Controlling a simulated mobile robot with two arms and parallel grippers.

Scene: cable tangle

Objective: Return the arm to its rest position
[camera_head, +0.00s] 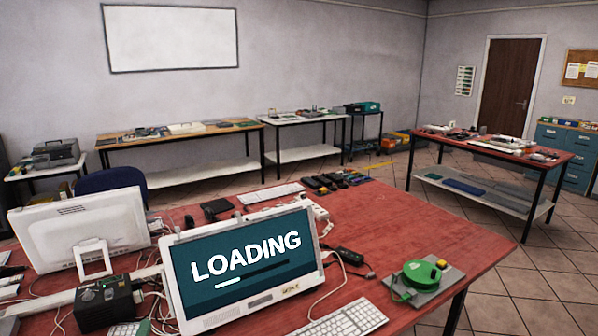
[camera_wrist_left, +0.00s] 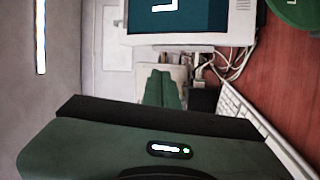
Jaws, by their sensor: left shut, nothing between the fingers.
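My left gripper (camera_wrist_left: 162,75) shows in the left wrist view. Its two dark green fingers lie together, shut with nothing between them. The green wrist housing (camera_wrist_left: 75,150) with a small lit indicator fills the lower part of that view. I cannot make out either arm clearly in the head view, and my right gripper is not in view. The red table (camera_head: 390,225) carries a monitor reading LOADING (camera_head: 245,268), part of which also shows at the top of the left wrist view (camera_wrist_left: 190,38).
A white keyboard (camera_head: 345,320) lies before the monitor. A green reel (camera_head: 420,273) sits on a grey plate to its right. A black box (camera_head: 105,305) and a second monitor (camera_head: 80,235) stand left amid white cables. The table's right part has bare room.

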